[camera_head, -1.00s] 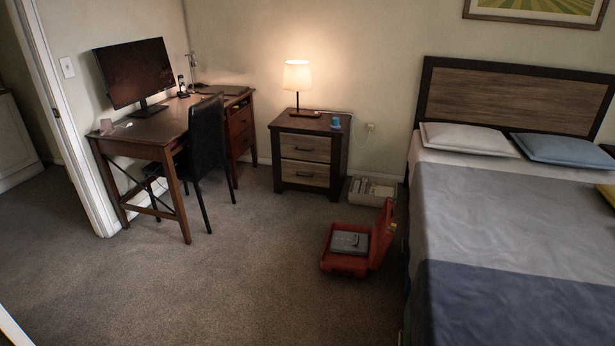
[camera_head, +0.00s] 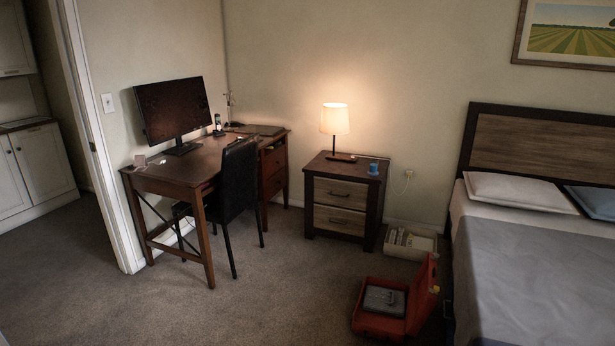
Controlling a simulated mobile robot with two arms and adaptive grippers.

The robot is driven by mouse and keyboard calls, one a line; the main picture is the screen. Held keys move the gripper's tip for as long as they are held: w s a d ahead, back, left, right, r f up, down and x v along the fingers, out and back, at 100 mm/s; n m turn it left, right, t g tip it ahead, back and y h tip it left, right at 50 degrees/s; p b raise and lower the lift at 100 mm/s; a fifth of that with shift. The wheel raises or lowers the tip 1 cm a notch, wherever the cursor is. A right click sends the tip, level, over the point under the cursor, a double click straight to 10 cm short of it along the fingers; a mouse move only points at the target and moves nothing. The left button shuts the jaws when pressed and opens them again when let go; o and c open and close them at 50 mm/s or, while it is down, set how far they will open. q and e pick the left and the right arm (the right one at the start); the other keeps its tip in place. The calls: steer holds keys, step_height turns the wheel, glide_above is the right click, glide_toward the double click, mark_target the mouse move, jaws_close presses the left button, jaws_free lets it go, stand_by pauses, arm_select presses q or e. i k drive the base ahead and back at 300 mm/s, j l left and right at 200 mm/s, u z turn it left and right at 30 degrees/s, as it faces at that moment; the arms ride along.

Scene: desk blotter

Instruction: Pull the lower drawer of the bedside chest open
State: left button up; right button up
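The bedside chest (camera_head: 314,209) stands against the back wall, between the desk and the bed. It has a dark frame and two wood-fronted drawers with dark handles. The upper drawer (camera_head: 341,194) and the lower drawer (camera_head: 339,221) both look shut. A lit lamp (camera_head: 335,119) and a small blue cup-like object (camera_head: 373,169) stand on its top. Neither of my grippers is in view.
An open red case (camera_head: 378,325) with a grey item in it lies on the floor in front of the chest, to the right. A pale box (camera_head: 409,242) stands between chest and bed (camera_head: 530,255). A black chair (camera_head: 238,183) stands at the desk (camera_head: 180,183). Carpet (camera_head: 270,290) is clear at centre-left.

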mark_target(347, 220)
steer(key=i, duration=2.45)
steer(key=i+u, duration=0.1)
steer(key=i, duration=0.65)
steer(key=i+l+u, duration=0.1)
steer(key=i, duration=0.65)
steer(key=i+l, duration=0.2)
steer(key=i, duration=0.5)
steer(key=u, duration=0.05)
